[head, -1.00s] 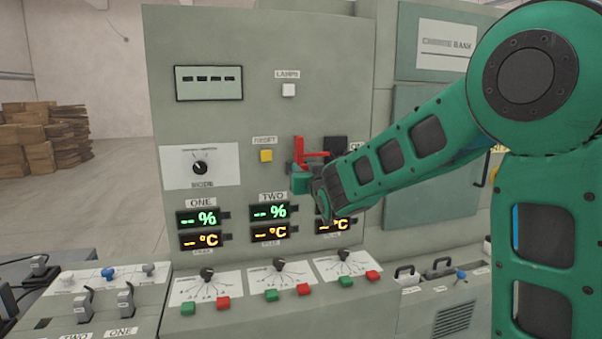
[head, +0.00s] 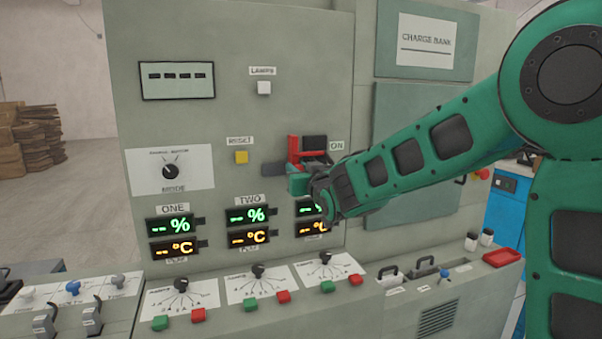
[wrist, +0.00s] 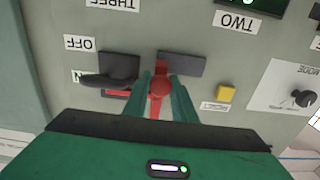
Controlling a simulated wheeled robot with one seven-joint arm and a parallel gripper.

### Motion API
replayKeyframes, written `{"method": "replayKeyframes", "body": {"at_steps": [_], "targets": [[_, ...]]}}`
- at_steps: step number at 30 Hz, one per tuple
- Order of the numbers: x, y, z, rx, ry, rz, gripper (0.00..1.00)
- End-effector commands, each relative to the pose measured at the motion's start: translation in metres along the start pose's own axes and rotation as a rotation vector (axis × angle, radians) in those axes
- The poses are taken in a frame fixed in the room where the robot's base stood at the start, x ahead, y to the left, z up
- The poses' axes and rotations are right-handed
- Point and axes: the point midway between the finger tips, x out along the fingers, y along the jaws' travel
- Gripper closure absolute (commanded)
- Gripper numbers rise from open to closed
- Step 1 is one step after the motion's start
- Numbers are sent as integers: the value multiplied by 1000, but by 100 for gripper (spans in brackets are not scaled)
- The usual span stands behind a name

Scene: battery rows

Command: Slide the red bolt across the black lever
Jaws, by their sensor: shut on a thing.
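The red bolt (head: 293,147) is on the grey panel, left of the black lever (head: 314,143) in the head view. My gripper (head: 298,182) is shut on the bolt. The black lever (wrist: 108,80) lies beside the ON label, left of the fingers. A red bar (wrist: 117,93) shows along the lever's edge; whether it crosses the lever is hard to tell.
A dark plate (head: 262,169) shows left of the bolt. The yellow RESET button (head: 241,157) and a mode knob (head: 170,171) are further left. Displays (head: 248,215) sit below. A sloped console with knobs and buttons (head: 327,287) juts out underneath.

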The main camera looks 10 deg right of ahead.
Motion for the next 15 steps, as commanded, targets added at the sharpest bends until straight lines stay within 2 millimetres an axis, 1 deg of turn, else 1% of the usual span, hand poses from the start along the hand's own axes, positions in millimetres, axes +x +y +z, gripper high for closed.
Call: {"method": "replayKeyframes", "body": {"at_steps": [1,4,5,6,7,15], "targets": [[0,5,-1,-2,2,9,100],[0,6,-1,-3,2,11,100],[0,6,-1,-3,2,11,69],[0,6,-1,-4,2,11,59],[0,6,-1,-3,1,11,58],[0,2,0,-3,1,6,58]]}}
